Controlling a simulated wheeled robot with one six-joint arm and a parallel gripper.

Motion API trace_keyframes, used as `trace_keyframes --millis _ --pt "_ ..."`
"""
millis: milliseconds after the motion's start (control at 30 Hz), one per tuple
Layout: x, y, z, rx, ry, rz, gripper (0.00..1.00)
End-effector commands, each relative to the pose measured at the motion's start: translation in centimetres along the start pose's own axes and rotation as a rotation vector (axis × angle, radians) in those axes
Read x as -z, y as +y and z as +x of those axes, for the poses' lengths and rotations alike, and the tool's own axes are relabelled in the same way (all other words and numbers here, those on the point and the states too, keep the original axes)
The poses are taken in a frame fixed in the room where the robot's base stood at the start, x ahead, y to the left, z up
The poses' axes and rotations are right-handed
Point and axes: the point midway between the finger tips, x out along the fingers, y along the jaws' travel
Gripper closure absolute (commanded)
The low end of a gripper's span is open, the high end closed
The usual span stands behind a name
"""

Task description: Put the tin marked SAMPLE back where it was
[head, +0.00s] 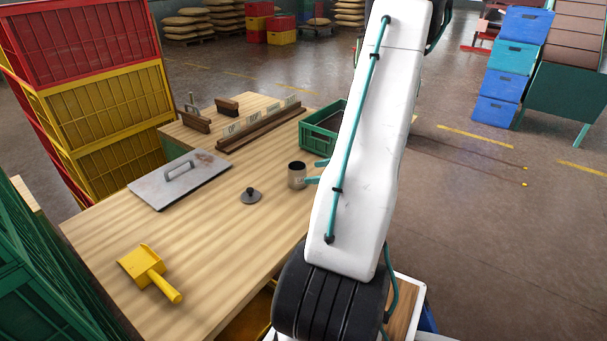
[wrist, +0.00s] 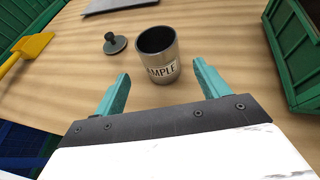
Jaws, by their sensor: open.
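The metal tin (head: 297,179) stands upright and open-topped on the wooden table (head: 215,225). In the wrist view the tin (wrist: 160,68) shows a pale label reading "AMPLE", its first letter not readable, and a dark inside. My gripper (wrist: 158,92) is open, with its teal fingers on either side of the tin's near side and no clear contact. In the head view the teal fingers (head: 317,171) show just right of the tin; my arm hides the rest. A dark round lid with a knob (head: 251,196) lies on the table left of the tin; it also shows in the wrist view (wrist: 115,43).
A green crate (head: 318,140) stands behind the tin, at the right in the wrist view (wrist: 297,50). A metal plate with a handle (head: 180,178), a yellow scoop (head: 146,268) and a wooden rack with cards (head: 262,127) are on the table. Stacked crates (head: 100,100) stand left.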

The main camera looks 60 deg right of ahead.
Motion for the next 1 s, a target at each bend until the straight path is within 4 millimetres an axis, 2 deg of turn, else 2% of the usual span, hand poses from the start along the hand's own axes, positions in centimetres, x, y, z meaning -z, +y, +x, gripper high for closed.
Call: trace_keyframes --millis 100,300,467,567,667,700,767,800,867,900,1000 --pt "0.0 -0.1 -2.0 0.004 0.001 -0.001 0.26" --pt "0.0 0.0 -3.5 0.001 0.000 0.000 0.26" --pt "-0.8 0.4 -3.2 -0.022 0.006 -0.025 0.26" --pt "-3.6 2.4 -1.4 -0.110 0.027 -0.123 0.26" --pt "-8.2 6.7 1.3 -0.272 0.064 -0.304 0.26" --pt "-10.2 8.9 2.4 -0.351 0.080 -0.394 0.26" --pt "-12.8 12.7 3.6 -0.472 0.102 -0.537 0.26" --pt "-14.4 15.2 4.2 -0.551 0.116 -0.631 0.26" --pt "-16.3 19.0 4.7 -0.665 0.132 -0.775 0.26" --pt "-17.4 21.5 4.7 -0.740 0.142 -0.871 0.26" --pt "-19.5 27.4 4.2 -0.917 0.159 -1.117 0.26"
